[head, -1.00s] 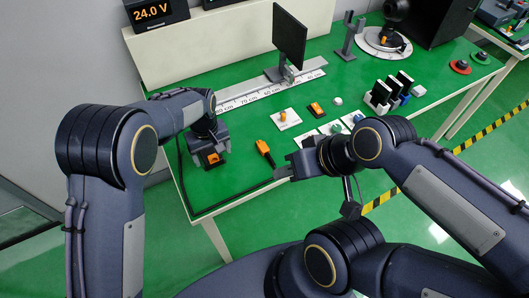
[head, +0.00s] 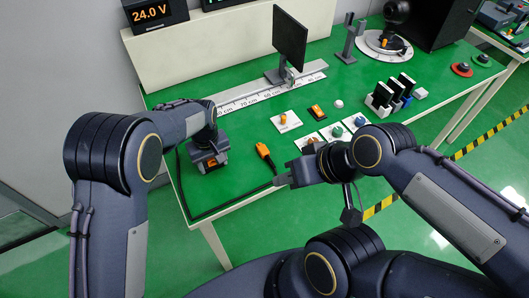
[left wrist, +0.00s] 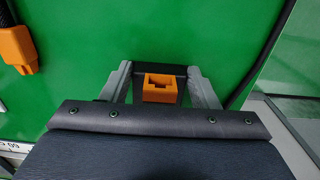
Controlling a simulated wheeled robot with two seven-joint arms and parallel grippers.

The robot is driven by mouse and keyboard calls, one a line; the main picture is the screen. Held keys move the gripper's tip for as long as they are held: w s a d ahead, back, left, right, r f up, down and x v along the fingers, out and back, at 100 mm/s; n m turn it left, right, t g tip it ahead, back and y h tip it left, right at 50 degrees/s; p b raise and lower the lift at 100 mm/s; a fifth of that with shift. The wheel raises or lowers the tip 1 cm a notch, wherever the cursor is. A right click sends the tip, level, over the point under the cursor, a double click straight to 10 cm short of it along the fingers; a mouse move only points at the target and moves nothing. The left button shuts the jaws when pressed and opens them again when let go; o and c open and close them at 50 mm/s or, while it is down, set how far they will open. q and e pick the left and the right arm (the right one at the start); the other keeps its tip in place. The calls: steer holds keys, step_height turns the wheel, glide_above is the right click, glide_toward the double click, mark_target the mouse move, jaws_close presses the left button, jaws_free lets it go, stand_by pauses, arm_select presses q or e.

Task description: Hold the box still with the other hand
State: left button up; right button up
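The box (left wrist: 160,70) is small and dark with an orange square socket (left wrist: 160,90). It stands near the table's left edge in the head view (head: 211,164). My left gripper (head: 208,158) reaches down over it. In the left wrist view my left gripper's (left wrist: 160,77) fingers stand on either side of the box, which fills the gap between the tips. An orange plug (head: 263,151) with a dark tail lies right of the box, also visible in the left wrist view (left wrist: 16,46). My right gripper (head: 279,180) is close to the plug's tail, by the front edge; its finger gap is hidden.
A black cable (head: 185,190) runs along the table's left edge. A ruler rail (head: 250,98) with a dark screen (head: 290,38) lies behind. White cards (head: 285,121) with small parts and a rack of dark plates (head: 390,95) stand to the right.

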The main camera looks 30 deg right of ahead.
arm_select(q)
steer(key=o, duration=0.4)
steer(key=shift+o, duration=0.2)
step_height(320, 180, up, 12)
stand_by(0.5)
